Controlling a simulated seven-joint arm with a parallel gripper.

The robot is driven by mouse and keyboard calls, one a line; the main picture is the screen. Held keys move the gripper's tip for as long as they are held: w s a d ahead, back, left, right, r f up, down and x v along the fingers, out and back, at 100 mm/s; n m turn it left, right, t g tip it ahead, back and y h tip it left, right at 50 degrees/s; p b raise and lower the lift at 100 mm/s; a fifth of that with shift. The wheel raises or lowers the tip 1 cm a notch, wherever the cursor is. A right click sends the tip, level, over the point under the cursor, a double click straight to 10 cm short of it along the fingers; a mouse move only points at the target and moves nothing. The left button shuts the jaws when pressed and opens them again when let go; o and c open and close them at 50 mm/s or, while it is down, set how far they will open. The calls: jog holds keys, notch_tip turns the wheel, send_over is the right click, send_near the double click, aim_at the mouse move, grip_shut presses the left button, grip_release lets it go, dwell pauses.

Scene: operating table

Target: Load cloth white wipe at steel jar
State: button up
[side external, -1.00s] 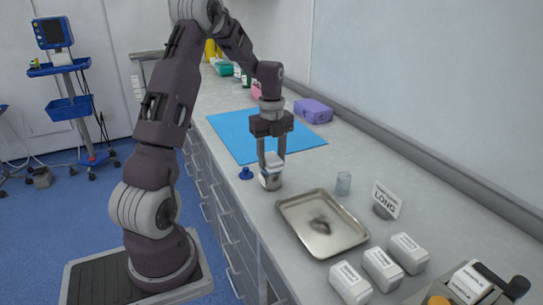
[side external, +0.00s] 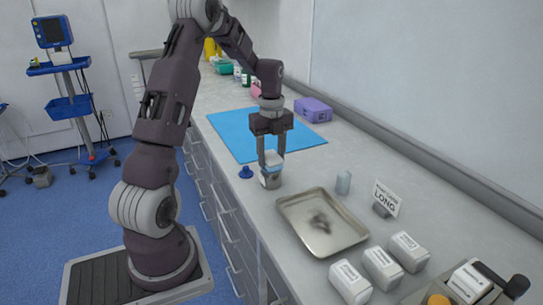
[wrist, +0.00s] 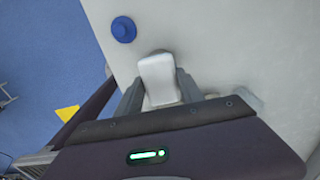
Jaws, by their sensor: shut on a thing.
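My gripper (side external: 271,158) is shut on a white cloth wipe (side external: 272,164), fingers pointing down. The wipe also shows pale between the fingers in the wrist view (wrist: 159,80). The steel jar (side external: 270,181) stands on the counter right under the wipe. The wipe is at the jar's mouth; I cannot tell how far it sits inside. In the wrist view the jar is hidden below the wipe.
A small blue object (side external: 246,172), also in the wrist view (wrist: 123,29), lies left of the jar. A blue mat (side external: 228,126) lies behind.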

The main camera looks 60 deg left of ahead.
aim_at(272, 155)
jog(key=shift+r, duration=3.35)
